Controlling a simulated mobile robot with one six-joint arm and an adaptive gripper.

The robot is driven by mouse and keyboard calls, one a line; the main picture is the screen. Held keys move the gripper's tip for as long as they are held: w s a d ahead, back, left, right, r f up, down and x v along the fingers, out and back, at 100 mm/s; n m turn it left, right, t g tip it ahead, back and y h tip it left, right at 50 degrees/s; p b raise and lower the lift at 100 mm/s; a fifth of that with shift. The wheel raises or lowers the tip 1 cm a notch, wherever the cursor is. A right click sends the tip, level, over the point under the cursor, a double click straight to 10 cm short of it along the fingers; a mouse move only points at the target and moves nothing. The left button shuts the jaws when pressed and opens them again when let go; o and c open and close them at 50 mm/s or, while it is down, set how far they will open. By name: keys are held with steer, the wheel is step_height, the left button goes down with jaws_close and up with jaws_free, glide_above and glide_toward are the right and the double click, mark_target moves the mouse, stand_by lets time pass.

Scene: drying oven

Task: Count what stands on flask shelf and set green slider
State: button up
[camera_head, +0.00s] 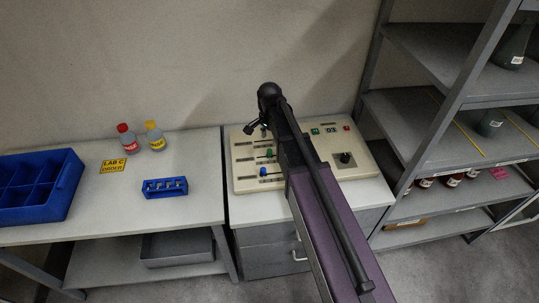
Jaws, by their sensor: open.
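The control panel (243,181) is a cream box on a grey cabinet, with sliders in slots on its left part. The green slider knob (269,153) sits just left of my arm, and a blue slider knob (263,171) is below it. My gripper (254,127) is dark, open and empty, above the panel's upper left part, apart from the green knob. The shelf rack at right holds a dark flask (490,123) on a middle shelf (400,108) and another flask (515,48) one shelf higher. The frame edge and rack post cut off part of these shelves.
My arm hides the panel's middle. A black knob (345,158) is on its right. Several brown bottles (448,181) stand on a lower shelf. The left table holds a blue crate (38,213), a blue rack (165,192), and red-capped (127,140) and yellow-capped (155,137) bottles.

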mark_target(270, 150)
steer(key=shift+f+b, duration=3.2)
steer(key=shift+f, duration=0.25)
steer(key=shift+c, duration=0.2)
jaws_close()
